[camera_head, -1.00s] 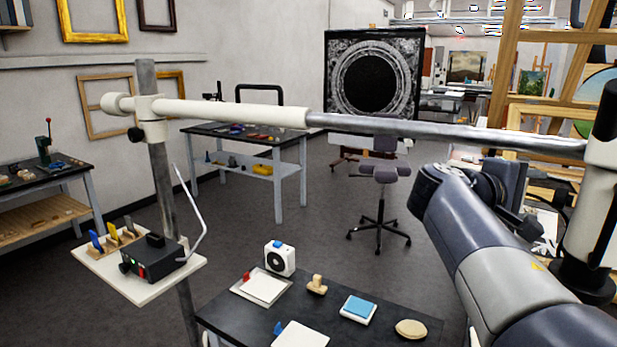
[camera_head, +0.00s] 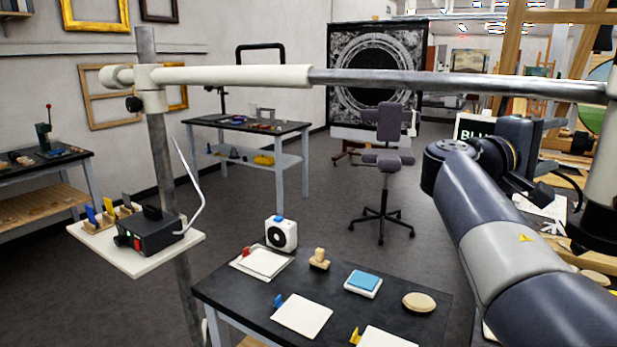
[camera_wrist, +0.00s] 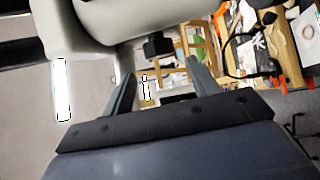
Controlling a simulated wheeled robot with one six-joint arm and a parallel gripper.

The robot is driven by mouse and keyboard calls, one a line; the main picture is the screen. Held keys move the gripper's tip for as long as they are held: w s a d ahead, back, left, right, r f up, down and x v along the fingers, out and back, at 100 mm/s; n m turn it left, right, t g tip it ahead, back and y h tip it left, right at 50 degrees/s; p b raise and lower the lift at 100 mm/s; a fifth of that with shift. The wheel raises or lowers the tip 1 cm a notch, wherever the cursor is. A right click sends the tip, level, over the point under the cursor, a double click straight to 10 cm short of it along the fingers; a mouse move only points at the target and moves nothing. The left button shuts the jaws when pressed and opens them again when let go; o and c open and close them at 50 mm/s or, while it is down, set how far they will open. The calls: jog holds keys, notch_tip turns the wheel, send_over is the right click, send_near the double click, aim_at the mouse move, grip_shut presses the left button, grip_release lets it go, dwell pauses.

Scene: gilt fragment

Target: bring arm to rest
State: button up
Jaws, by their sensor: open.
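My arm (camera_head: 500,235) reaches up from the lower right of the head view, with its dark wrist joint bent towards the right. In the wrist view my gripper (camera_wrist: 162,75) shows two dark fingers, spread apart with nothing between them. In the head view the fingers are hard to make out near the dark parts at the right. No held object shows.
A pale crossbar (camera_head: 235,75) on an upright post (camera_head: 165,190) spans the view, close to my arm. A dark table (camera_head: 350,265) with pads, cards and a stamp stands in front. An office chair (camera_head: 382,165) stands behind it. Wooden easels (camera_head: 570,65) crowd the right.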

jog(key=shift+w+d+f+m+h+b, duration=0.15)
jog(key=shift+f+m+h+b, duration=0.2)
jog(key=shift+b, duration=0.9)
jog(key=shift+d+f+m+h+b, duration=0.1)
jog(key=shift+f+m+h+b, duration=0.25)
jog(key=shift+b, duration=0.85)
jog(key=shift+h+b, duration=0.4)
jog(key=shift+b, duration=0.3)
jog(key=shift+w, duration=0.1)
